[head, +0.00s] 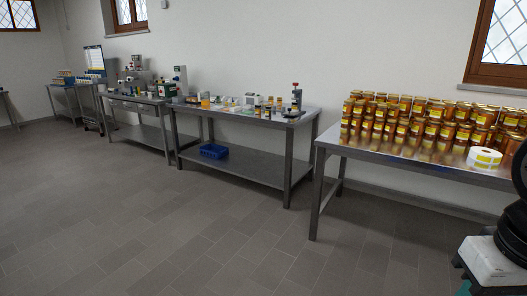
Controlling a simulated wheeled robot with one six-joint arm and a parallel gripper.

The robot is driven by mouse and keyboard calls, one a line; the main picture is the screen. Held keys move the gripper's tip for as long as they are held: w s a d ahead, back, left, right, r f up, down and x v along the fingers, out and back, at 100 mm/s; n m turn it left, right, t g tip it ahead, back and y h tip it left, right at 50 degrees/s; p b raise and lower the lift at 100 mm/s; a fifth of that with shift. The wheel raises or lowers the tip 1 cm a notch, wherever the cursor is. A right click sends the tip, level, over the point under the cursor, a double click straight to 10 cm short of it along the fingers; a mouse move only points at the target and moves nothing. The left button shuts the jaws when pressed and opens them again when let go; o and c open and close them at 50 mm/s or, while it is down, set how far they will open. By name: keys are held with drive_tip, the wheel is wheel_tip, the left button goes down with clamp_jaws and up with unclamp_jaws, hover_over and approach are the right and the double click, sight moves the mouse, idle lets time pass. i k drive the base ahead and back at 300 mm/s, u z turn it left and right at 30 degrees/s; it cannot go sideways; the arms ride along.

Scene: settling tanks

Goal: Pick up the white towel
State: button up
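I cannot make out a white towel for certain in the head view. Small white items (250,98) lie among other things on the middle metal table (243,160), too small to identify. My gripper is not in view.
Many amber jars with yellow labels (430,125) crowd the right metal table (385,150), beside a white-and-yellow roll (484,158). A blue crate (214,151) sits on the middle table's lower shelf. Another bench (143,97) stands further left. The tiled floor (150,220) in front is clear.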

sight(236, 109)
drive_tip(key=u, duration=0.45)
drive_tip(key=i, duration=2.25)
drive_tip(key=u, duration=0.4)
drive_tip(key=i, duration=2.4)
drive_tip(key=z, duration=0.4)
drive_tip(key=i, duration=1.75)
drive_tip(key=z, duration=0.25)
